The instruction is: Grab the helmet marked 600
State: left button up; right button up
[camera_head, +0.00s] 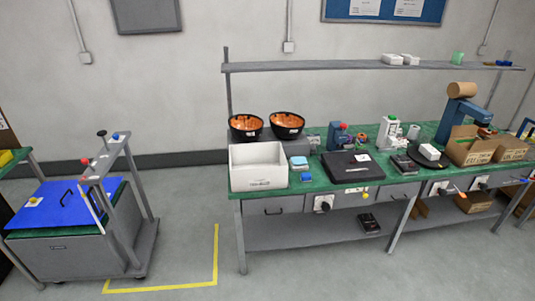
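Two black upturned helmets with orange insides rest side by side at the back left of the green workbench. The left helmet (246,127) and the right helmet (287,125) each carry a small white label on the front. The labels are too small to read, so I cannot tell which one is marked 600. Both appear to sit on a grey raised surface behind a white bin. Neither of my grippers is in view.
The white bin (258,166) stands in front of the left helmet. A black case (352,166), tools and cardboard boxes (470,150) crowd the workbench (308,184). A shelf (350,65) runs above. A cart (80,245) stands left; floor between is clear.

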aim_at(285, 125)
jog(key=i+l, duration=0.25)
jog(key=i+l+u, duration=0.1)
jog(key=l, duration=0.35)
jog(key=i+l+u, duration=0.1)
jog(key=i+l, duration=0.25)
